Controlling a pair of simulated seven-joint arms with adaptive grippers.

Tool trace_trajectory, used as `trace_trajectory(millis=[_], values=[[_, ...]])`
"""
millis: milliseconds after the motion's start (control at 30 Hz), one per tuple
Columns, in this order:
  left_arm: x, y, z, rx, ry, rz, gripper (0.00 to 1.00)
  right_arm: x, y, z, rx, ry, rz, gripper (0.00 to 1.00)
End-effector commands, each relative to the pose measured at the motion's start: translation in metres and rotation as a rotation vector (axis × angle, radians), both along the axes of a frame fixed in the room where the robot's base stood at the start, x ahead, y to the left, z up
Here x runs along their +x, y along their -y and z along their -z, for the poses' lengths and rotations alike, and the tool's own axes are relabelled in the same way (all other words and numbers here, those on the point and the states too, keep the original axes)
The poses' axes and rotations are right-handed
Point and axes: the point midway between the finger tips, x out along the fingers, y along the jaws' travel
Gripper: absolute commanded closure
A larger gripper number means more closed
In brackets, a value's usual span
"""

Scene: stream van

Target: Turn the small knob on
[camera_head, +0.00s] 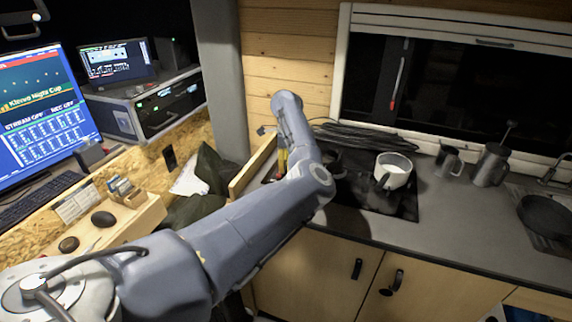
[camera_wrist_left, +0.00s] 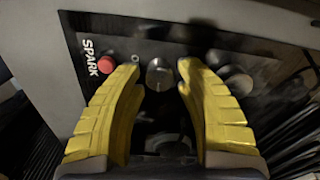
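In the left wrist view a dark control panel (camera_wrist_left: 130,50) marked SPARK carries a round metallic knob (camera_wrist_left: 158,73), a second knob (camera_wrist_left: 236,80) to its right and a red button (camera_wrist_left: 106,64) to its left. In the head view only a bit of yellow finger (camera_head: 282,162) shows behind my left arm, and the knobs are hidden. My right gripper is not in view.
Metal mugs (camera_head: 490,165) and a pan (camera_head: 546,215) stand farther right. A wooden edge board (camera_head: 253,168) rises left of the gripper. Black cables (camera_head: 365,138) lie behind the cooktop.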

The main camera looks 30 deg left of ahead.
Motion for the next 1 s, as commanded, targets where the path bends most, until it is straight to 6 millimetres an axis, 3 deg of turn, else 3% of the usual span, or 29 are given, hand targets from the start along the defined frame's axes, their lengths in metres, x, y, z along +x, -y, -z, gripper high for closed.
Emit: trace_trajectory(millis=[100,467,1000], values=[[-0.001,-0.002,0.0,0.003,0.0,-0.002,0.53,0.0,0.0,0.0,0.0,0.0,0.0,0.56],[0.0,-0.004,-0.009,0.007,0.0,-0.003,0.53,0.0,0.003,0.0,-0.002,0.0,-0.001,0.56],[0.0,-0.002,-0.094,0.004,0.002,-0.003,0.53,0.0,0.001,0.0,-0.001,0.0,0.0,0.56]])
